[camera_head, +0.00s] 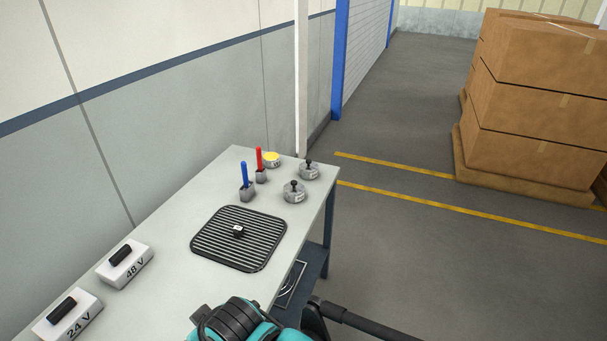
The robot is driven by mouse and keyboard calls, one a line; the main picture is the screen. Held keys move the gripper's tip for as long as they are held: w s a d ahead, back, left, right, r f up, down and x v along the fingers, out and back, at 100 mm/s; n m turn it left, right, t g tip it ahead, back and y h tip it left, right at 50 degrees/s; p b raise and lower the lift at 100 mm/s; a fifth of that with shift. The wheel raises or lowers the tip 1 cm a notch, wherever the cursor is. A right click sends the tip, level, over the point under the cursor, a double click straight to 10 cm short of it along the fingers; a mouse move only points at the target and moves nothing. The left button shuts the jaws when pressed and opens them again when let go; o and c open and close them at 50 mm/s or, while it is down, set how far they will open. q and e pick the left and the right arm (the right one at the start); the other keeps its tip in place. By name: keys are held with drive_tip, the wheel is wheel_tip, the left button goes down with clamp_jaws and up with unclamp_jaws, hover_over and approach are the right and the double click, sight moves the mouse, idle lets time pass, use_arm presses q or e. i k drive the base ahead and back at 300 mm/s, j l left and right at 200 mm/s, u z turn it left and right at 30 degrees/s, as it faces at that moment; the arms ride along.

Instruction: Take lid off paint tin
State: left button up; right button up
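Two low round grey tins stand at the far right corner of the table, each topped by a black knob: the rear tin (309,171) and the front tin (294,193). The knobs seem to sit on lids, but the tins are too small here to tell lid from body. To their left at the back is a low round tin with a yellow top (271,159). I cannot tell which is the paint tin. Teal and black parts of my own arm show at the bottom edge, well short of the tins. No gripper fingers show.
The grey table (180,215) holds a black ribbed mat (255,255) with a small black block (238,231). Blue (244,174) and red (259,158) upright handles stand behind. White boxes marked 48 V (125,265) and 24 V (67,315) lie front left.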

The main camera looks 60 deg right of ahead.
sight(309, 167)
drive_tip(key=k+z, duration=0.15)
drive_tip(key=z, duration=0.2)
drive_tip(key=k+z, duration=0.15)
drive_tip(key=z, duration=0.2)
drive_tip(key=k+l+z, duration=0.15)
drive_tip(key=z, duration=0.2)
drive_tip(key=i+l+z, duration=0.5)
drive_tip(key=i+l, duration=0.2)
drive_tip(key=i+l+u, duration=0.1)
drive_tip(key=u, duration=0.25)
drive_tip(key=i+l+u, duration=0.1)
drive_tip(key=u, duration=0.3)
drive_tip(key=i, duration=0.05)
